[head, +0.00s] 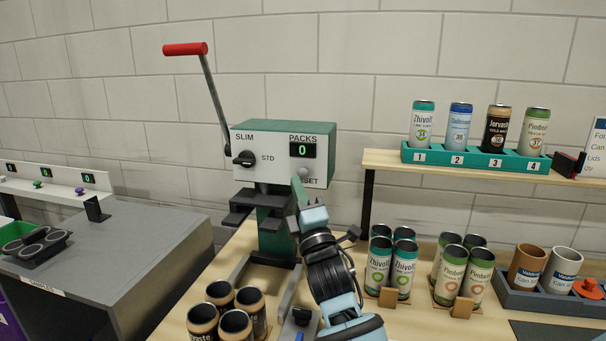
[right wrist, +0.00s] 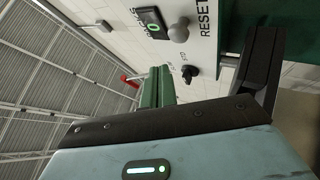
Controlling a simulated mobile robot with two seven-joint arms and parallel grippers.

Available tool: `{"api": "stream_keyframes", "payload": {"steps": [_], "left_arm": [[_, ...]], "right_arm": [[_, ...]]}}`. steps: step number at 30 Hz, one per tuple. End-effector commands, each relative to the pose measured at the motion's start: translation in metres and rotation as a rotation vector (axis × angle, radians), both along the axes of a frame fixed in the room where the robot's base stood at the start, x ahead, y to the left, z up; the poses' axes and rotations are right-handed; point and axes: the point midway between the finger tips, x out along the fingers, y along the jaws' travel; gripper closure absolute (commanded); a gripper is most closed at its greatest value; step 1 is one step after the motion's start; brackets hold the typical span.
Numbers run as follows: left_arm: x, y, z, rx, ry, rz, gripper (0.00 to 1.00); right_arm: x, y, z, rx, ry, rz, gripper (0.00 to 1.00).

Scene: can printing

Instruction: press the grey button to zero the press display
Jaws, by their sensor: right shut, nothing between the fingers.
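The press (head: 283,150) stands at the back of the bench with a white front panel. Its green display (head: 302,151) reads 0; it also shows in the right wrist view (right wrist: 153,20). The grey button (head: 303,172) is below the display, above the RESET lettering, partly covered by my right gripper. In the right wrist view the round grey button (right wrist: 179,30) shows clearly. My right gripper (head: 298,184) is shut and empty, its green fingertips (right wrist: 158,70) close to the button. I cannot tell whether they touch it. My left gripper is not in view.
A black SLIM/STD knob (head: 245,159) is on the panel's left, and a red-handled lever (head: 186,49) rises left of the press. Several open cans (head: 235,325) stand in front. A shelf (head: 385,158) carries a green can rack (head: 475,159) at right.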

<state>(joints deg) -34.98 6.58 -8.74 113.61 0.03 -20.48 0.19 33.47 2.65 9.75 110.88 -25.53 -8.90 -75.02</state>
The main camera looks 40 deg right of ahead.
Motion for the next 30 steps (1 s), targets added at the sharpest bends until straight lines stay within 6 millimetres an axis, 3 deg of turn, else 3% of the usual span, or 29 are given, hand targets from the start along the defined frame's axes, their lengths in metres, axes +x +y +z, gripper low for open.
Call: {"api": "stream_keyframes", "payload": {"steps": [10,30], "left_arm": [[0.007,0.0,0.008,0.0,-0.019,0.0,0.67],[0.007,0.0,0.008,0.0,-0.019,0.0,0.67]], "right_arm": [[-0.017,0.019,0.001,0.001,0.0,0.0,1.0],[-0.018,0.021,0.0,0.0,0.0,0.0,1.0]]}}
